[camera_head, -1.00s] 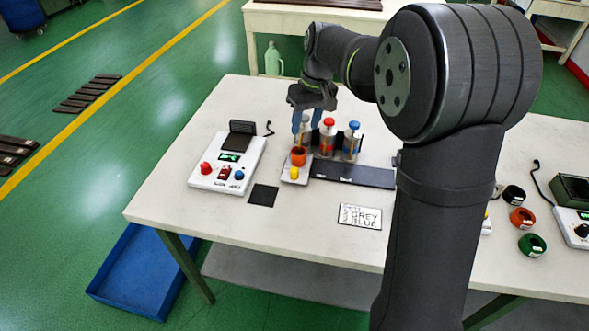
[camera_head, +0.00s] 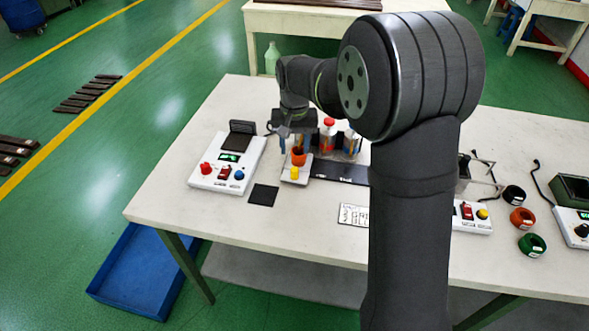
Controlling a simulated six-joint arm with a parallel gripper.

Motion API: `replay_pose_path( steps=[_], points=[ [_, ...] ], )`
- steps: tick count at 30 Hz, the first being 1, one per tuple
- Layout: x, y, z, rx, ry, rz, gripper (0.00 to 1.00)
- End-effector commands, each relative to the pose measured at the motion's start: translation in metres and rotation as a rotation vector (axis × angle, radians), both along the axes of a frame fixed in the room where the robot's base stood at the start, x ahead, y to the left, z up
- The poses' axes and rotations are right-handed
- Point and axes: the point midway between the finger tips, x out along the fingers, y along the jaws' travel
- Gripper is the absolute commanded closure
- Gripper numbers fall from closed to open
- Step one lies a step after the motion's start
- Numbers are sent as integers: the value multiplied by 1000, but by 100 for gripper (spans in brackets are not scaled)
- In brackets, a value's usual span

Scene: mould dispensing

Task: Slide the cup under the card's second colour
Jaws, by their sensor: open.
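The orange cup (camera_head: 298,159) stands on a small pale sliding plate with a yellow knob (camera_head: 295,172), at the left end of the dark rail (camera_head: 342,174). My gripper (camera_head: 293,143) is open, pointing down just behind and above the cup; contact cannot be told.
A white control box (camera_head: 214,180) with red and blue knobs and a scale-like dark plate stands left. A black square (camera_head: 263,195) lies in front. Right of my arm are another control box (camera_head: 475,221) and black, orange and green rings (camera_head: 522,218). The table's front left is clear.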

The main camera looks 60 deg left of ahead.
Motion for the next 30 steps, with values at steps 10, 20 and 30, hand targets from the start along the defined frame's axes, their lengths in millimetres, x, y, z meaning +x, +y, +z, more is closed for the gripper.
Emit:
replay_pose_path(
  steps=[10, 20, 30],
  points=[
    [0, -1, -71, -3, 2, 0, 57],
    [0, 0, -94, -1, 1, 1, 57],
    [0, 0, -94, 0, 0, 1, 80]
  ],
)
